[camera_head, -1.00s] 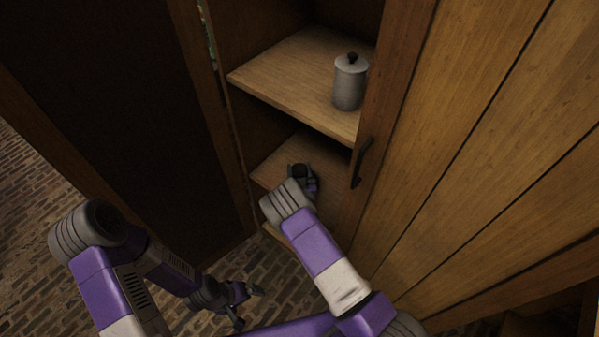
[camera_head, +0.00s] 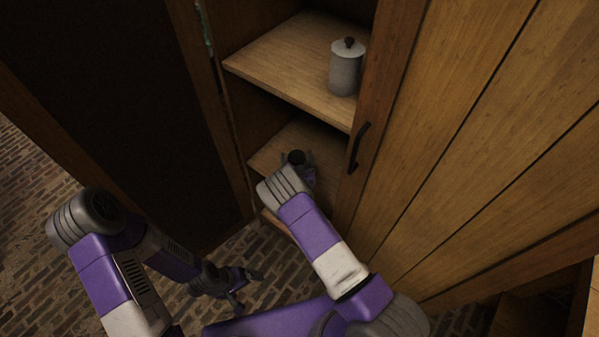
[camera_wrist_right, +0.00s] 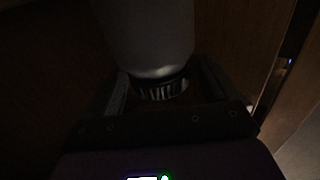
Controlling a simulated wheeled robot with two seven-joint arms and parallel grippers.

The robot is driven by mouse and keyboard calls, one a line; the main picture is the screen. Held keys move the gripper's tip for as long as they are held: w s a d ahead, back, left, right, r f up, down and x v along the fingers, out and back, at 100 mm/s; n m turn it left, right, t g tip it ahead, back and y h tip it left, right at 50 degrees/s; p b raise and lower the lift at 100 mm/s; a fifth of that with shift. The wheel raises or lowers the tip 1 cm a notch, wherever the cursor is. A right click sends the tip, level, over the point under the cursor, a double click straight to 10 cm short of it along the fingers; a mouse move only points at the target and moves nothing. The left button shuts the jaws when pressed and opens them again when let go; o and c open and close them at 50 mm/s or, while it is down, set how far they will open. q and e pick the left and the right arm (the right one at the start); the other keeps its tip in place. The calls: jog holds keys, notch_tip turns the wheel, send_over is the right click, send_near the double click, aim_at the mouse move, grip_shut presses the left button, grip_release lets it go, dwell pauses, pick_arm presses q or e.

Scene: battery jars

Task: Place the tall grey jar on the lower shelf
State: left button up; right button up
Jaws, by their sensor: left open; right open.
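A pale grey cylinder (camera_wrist_right: 148,35) with a dark ribbed end (camera_wrist_right: 160,90) is between the fingers of my right gripper in the right wrist view. In the head view a dark round top (camera_head: 297,157) shows over the lower shelf (camera_head: 268,160), beside my right gripper (camera_head: 305,168); the rest there is hidden by my wrist. The right fingers are open on both sides of the cylinder. Whether they touch it I cannot tell. A grey lidded jar with a black knob (camera_head: 345,72) stands upright on the upper shelf (camera_head: 285,62). My left gripper (camera_head: 245,288) is open and empty, low over the floor.
The cabinet's dark open door (camera_head: 110,110) is at the left. A plank panel with a black handle (camera_head: 358,147) closes off the right side. The upper shelf's front edge overhangs the lower shelf. Brick floor (camera_head: 40,230) lies below.

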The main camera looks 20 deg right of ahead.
jog(key=s+a+p, duration=0.1)
jog(key=s+p, duration=0.1)
jog(key=s, duration=0.9)
jog(key=shift+a, duration=0.2)
